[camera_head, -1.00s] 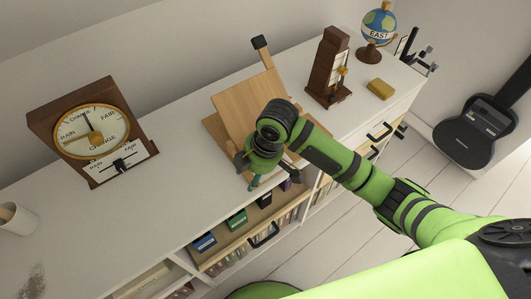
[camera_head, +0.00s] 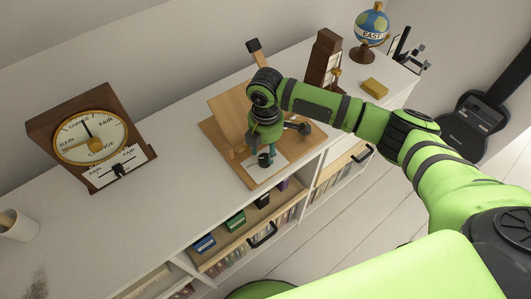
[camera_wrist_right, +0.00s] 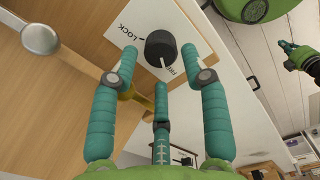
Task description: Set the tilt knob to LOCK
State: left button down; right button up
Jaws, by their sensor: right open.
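The tilt knob (camera_wrist_right: 160,47) is a black round knob on a white plate (camera_wrist_right: 130,22) in the right wrist view. Its white pointer line faces the lower, partly hidden label, away from the word LOCK at its left. The knob also shows in the head view (camera_head: 265,160), at the front of the wooden tilting stand (camera_head: 229,118). My right gripper (camera_wrist_right: 160,66) is open, with its teal fingers spread around the knob; contact cannot be told. It points down over the stand in the head view (camera_head: 269,148). My left gripper (camera_wrist_right: 287,47) shows small at the right wrist view's edge, its opening unclear.
A wooden metronome-like box (camera_head: 323,60), a globe (camera_head: 371,27) and a yellow block (camera_head: 375,87) stand at right. A silver-ended arm (camera_wrist_right: 40,38) lies beside the plate.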

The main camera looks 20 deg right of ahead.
aim_at(266, 157)
jog(key=shift+f, duration=2)
jog(key=c, duration=0.9)
jog(key=shift+o, duration=0.2)
jog(key=shift+r+m+p, duration=0.2)
jog(key=shift+m+p, duration=0.4)
jog(key=shift+p, duration=0.45)
jog(key=shift+f, duration=0.2)
jog(key=o, duration=0.9)
jog(key=shift+c, duration=0.2)
